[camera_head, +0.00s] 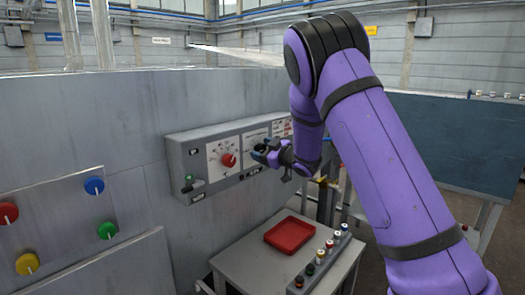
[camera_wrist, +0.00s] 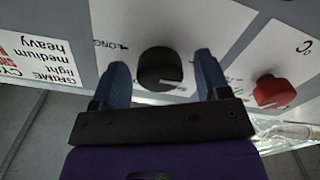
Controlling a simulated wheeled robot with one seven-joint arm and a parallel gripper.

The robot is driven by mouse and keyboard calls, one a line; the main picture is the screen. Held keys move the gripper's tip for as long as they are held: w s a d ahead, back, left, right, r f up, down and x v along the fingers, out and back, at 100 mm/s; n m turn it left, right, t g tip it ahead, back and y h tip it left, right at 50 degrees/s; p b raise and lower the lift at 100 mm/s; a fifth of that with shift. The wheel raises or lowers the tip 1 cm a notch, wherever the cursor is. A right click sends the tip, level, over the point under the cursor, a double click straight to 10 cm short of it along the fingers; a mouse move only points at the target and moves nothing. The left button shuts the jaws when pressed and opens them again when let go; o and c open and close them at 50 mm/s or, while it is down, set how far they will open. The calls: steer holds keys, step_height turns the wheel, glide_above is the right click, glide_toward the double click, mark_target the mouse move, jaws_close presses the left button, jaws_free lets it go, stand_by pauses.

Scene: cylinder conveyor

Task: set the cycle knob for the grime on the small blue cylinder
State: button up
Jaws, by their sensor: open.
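The black knob (camera_wrist: 160,69) is on the control panel, with a "LONG" mark to its left in the wrist view. A pale pointer line shows near its lower right edge; its exact setting is unclear. My gripper (camera_wrist: 163,76) is open, with one blue finger on each side of the knob; I cannot tell whether they touch it. In the head view my gripper (camera_head: 262,151) is at the panel and hides this knob. A grime chart (camera_wrist: 38,50) at the left lists light, medium and heavy; its cycle column is cut off. I cannot make out the small blue cylinder.
A red knob (camera_head: 229,160) on a °C dial sits beside my gripper on the grey control box (camera_head: 181,153). A red tray (camera_head: 289,235) and a rack of several small cylinders (camera_head: 320,258) stand on a table below. Coloured knobs (camera_head: 94,185) are on the left panel.

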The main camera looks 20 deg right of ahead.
steer(key=shift+a, duration=0.1)
steer(key=c, duration=0.9)
steer(key=shift+m, duration=0.4)
steer(key=m, duration=0.5)
steer(key=shift+w+d+m, duration=0.1)
steer(key=shift+d+m, duration=0.1)
steer(key=shift+m, duration=0.2)
steer(key=m, duration=0.5)
steer(key=shift+f, duration=0.1)
steer(key=shift+a, duration=0.1)
steer(key=o, duration=0.9)
